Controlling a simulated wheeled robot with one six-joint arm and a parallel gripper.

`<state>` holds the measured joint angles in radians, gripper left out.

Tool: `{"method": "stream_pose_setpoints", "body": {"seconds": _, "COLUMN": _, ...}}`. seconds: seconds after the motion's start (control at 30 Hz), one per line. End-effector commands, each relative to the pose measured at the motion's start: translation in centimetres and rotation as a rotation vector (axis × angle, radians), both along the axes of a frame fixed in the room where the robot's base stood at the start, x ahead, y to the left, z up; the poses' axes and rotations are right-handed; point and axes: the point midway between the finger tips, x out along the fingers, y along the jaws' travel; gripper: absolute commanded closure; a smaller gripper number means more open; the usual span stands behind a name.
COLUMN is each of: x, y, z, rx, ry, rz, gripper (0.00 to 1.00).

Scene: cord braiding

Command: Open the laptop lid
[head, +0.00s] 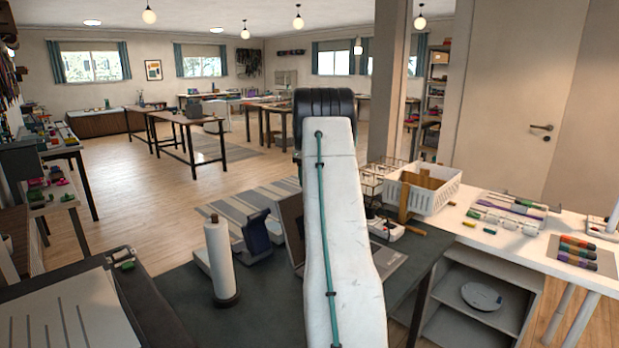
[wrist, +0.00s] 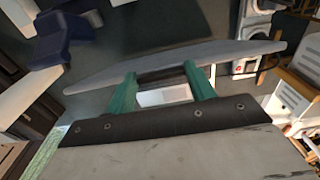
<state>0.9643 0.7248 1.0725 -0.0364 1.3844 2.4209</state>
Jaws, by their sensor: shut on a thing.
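The laptop lid (wrist: 235,55) shows in the wrist view as a thin grey slab running across the picture, seen nearly edge-on. My gripper (wrist: 161,76), with two teal fingers, is shut on the lid near its middle. In the head view a dark tilted panel (head: 290,222), apparently the lid, stands up from the dark table, partly hidden behind my white arm. A flat grey piece (head: 388,263) to the right of the arm may be the laptop base; I cannot tell for sure. My gripper is hidden behind the arm in the head view.
A white roll on a stand (head: 221,262) and a dark blue object (head: 255,232) stand left of the laptop. A white basket (head: 425,188), wire rack (head: 380,183) and wooden pieces crowd the right. The dark table (head: 180,290) has bare room at front left.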

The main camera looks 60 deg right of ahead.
Motion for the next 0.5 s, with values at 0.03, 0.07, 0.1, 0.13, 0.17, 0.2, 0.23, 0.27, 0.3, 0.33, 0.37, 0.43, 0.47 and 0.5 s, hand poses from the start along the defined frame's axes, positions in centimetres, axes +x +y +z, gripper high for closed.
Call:
{"method": "stream_pose_setpoints", "body": {"seconds": 0.03, "x": -0.07, "y": 0.0, "z": -0.23, "rx": 0.004, "ry": 0.001, "rz": -0.002, "gripper": 0.87}}
{"method": "stream_pose_setpoints", "body": {"seconds": 0.07, "x": -0.09, "y": -0.02, "z": -0.23, "rx": 0.004, "ry": 0.001, "rz": -0.002, "gripper": 0.87}}
{"method": "stream_pose_setpoints", "body": {"seconds": 0.1, "x": -0.12, "y": -0.04, "z": -0.22, "rx": 0.004, "ry": 0.001, "rz": -0.003, "gripper": 0.87}}
{"method": "stream_pose_setpoints", "body": {"seconds": 0.13, "x": -0.14, "y": -0.05, "z": -0.23, "rx": 0.004, "ry": 0.001, "rz": -0.003, "gripper": 0.4}}
{"method": "stream_pose_setpoints", "body": {"seconds": 0.17, "x": -0.15, "y": -0.07, "z": -0.22, "rx": 0.003, "ry": 0.001, "rz": -0.003, "gripper": 0.32}}
{"method": "stream_pose_setpoints", "body": {"seconds": 0.2, "x": -0.16, "y": -0.07, "z": -0.2, "rx": 0.003, "ry": 0.001, "rz": -0.003, "gripper": 0.24}}
{"method": "stream_pose_setpoints", "body": {"seconds": 0.23, "x": -0.16, "y": -0.06, "z": -0.18, "rx": 0.003, "ry": 0.001, "rz": -0.003, "gripper": 0.24}}
{"method": "stream_pose_setpoints", "body": {"seconds": 0.27, "x": -0.15, "y": -0.06, "z": -0.17, "rx": 0.003, "ry": 0.001, "rz": -0.002, "gripper": 0.24}}
{"method": "stream_pose_setpoints", "body": {"seconds": 0.3, "x": -0.12, "y": -0.03, "z": -0.15, "rx": 0.002, "ry": 0.002, "rz": -0.002, "gripper": 0.24}}
{"method": "stream_pose_setpoints", "body": {"seconds": 0.33, "x": -0.09, "y": -0.01, "z": -0.14, "rx": 0.002, "ry": 0.001, "rz": -0.001, "gripper": 0.24}}
{"method": "stream_pose_setpoints", "body": {"seconds": 0.37, "x": -0.07, "y": 0.01, "z": -0.13, "rx": 0.002, "ry": 0.001, "rz": -0.001, "gripper": 0.24}}
{"method": "stream_pose_setpoints", "body": {"seconds": 0.43, "x": -0.03, "y": 0.05, "z": -0.11, "rx": 0.001, "ry": 0.002, "rz": 0.0, "gripper": 0.24}}
{"method": "stream_pose_setpoints", "body": {"seconds": 0.47, "x": -0.01, "y": 0.05, "z": -0.06, "rx": 0.001, "ry": 0.001, "rz": 0.0, "gripper": 0.24}}
{"method": "stream_pose_setpoints", "body": {"seconds": 0.5, "x": 0.02, "y": 0.07, "z": 0.09, "rx": 0.001, "ry": 0.001, "rz": 0.0, "gripper": 0.24}}
